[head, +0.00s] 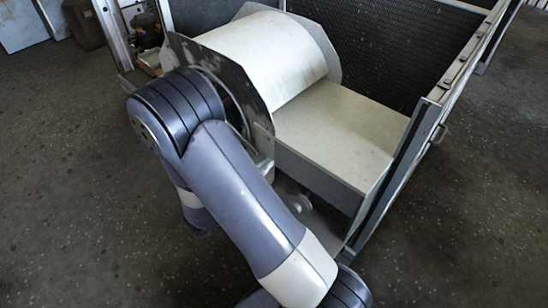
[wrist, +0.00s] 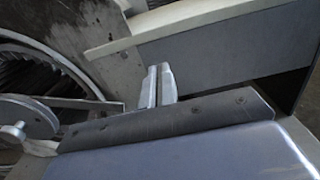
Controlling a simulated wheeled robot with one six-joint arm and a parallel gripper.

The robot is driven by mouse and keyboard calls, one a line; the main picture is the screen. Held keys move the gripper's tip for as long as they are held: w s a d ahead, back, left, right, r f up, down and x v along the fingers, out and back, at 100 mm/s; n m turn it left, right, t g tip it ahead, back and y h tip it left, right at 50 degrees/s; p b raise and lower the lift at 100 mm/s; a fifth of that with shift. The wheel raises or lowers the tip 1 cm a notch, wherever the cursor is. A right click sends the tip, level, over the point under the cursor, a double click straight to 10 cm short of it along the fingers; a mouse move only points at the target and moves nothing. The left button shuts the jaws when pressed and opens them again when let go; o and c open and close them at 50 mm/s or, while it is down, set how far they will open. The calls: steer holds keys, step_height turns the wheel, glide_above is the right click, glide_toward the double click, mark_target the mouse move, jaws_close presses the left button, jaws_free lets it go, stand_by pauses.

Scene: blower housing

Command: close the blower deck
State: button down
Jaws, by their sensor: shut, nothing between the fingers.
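The blower deck, a flat cream panel (head: 335,135), lies to the right of the curved cream blower scroll (head: 270,55) in the head view. A grey front face (head: 315,182) drops below its near edge. In the wrist view this grey face (wrist: 245,48) shows at upper right, under a cream edge strip (wrist: 160,20). My gripper (wrist: 159,69) is shut and empty, its two fingers together in front of the grey face. I cannot tell whether the fingertips touch it. In the head view my gripper is not visible; my arm covers part of the blower's near side.
A metal frame post (head: 395,170) stands at the deck's right end. A dark mesh panel (head: 390,50) is behind. In the wrist view, a round inlet (wrist: 55,55) and a pulley wheel (wrist: 28,118) are at left. Open floor (head: 80,190) lies at left.

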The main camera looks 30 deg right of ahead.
mark_target(283, 151)
steer(key=shift+x, duration=2.15)
steer(key=shift+d, duration=0.1)
